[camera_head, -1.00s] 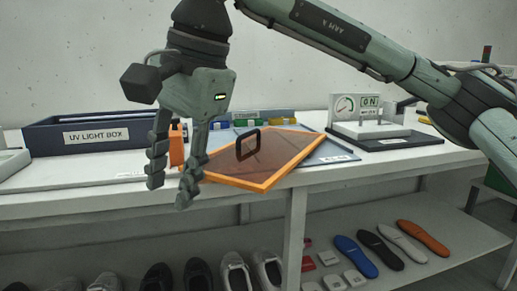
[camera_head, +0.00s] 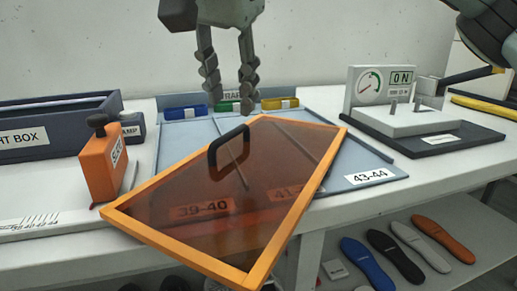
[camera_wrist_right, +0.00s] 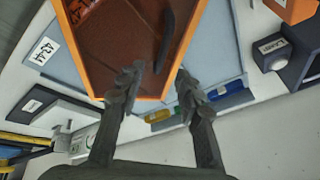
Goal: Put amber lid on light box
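The amber lid (camera_head: 240,220), a clear amber panel in an orange frame with a black loop handle (camera_head: 229,148), lies askew over a grey-blue sorting tray, its near corner past the table's front edge. It also shows in the right wrist view (camera_wrist_right: 120,45). The dark blue light box (camera_head: 85,118), labelled "...HT BOX", stands at the left, partly cut off; its inside is barely visible. My right gripper (camera_head: 229,106) is open and empty, pointing down above and behind the handle. In the wrist view its fingers (camera_wrist_right: 158,78) are apart, with the handle beyond them. My left gripper is not in view.
The tray (camera_head: 375,165) has blue, green and yellow clips along its back. A gauge stand (camera_head: 380,88) is at the right. Shoes and insoles are on the shelf below.

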